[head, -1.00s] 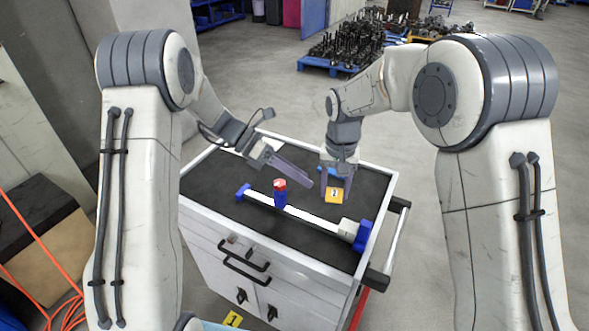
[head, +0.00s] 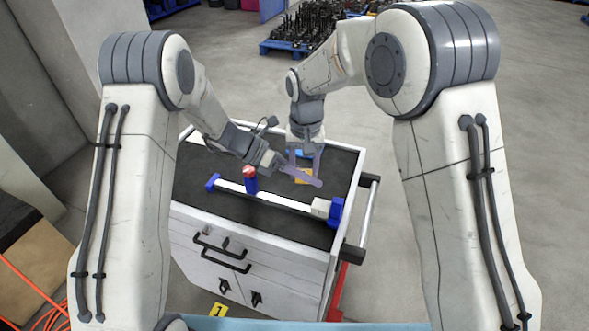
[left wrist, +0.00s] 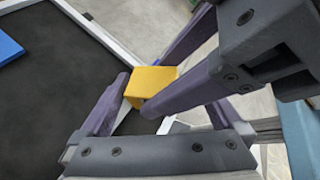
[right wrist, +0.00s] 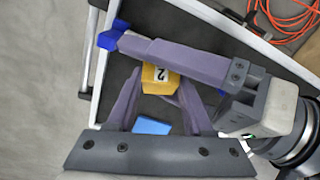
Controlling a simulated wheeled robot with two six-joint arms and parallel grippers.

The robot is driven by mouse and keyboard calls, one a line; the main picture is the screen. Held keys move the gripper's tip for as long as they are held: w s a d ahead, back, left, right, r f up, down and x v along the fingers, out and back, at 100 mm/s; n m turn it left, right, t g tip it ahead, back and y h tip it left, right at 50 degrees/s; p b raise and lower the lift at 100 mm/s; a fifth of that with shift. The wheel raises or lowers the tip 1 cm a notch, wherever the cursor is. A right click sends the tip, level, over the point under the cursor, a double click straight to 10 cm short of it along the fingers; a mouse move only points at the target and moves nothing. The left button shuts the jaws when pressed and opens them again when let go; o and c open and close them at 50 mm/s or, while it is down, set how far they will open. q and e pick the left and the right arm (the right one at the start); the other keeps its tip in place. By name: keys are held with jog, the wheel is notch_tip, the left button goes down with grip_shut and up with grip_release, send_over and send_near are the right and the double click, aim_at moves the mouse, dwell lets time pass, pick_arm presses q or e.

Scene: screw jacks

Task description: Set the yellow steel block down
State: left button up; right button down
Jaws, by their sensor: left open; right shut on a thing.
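The yellow steel block (head: 303,175), marked 2, is at the far right of the cart's dark top. My right gripper (head: 306,164) comes down from behind and is shut on it; the block also shows between its fingers in the right wrist view (right wrist: 157,78). My left gripper (head: 314,181) is open, reaching in from the left with one finger across the near side of the block. In the left wrist view the block (left wrist: 150,82) sits between the right gripper's fingertips, close to the left gripper's left finger. Whether its underside touches the top is hidden.
A white bar with blue ends (head: 285,204) lies across the cart top, with a blue and red jack (head: 250,181) standing at it. A flat blue piece (right wrist: 152,126) lies close behind the block.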

pick_arm(q)
jog(key=shift+d, duration=0.1)
jog(key=shift+s, duration=0.1)
grip_shut()
pick_arm(e)
jog(key=shift+w, duration=0.1)
pick_arm(q)
jog(key=shift+r, duration=0.1)
pick_arm(e)
jog(key=shift+c, duration=1.8)
grip_release()
jog(key=shift+o, duration=0.7)
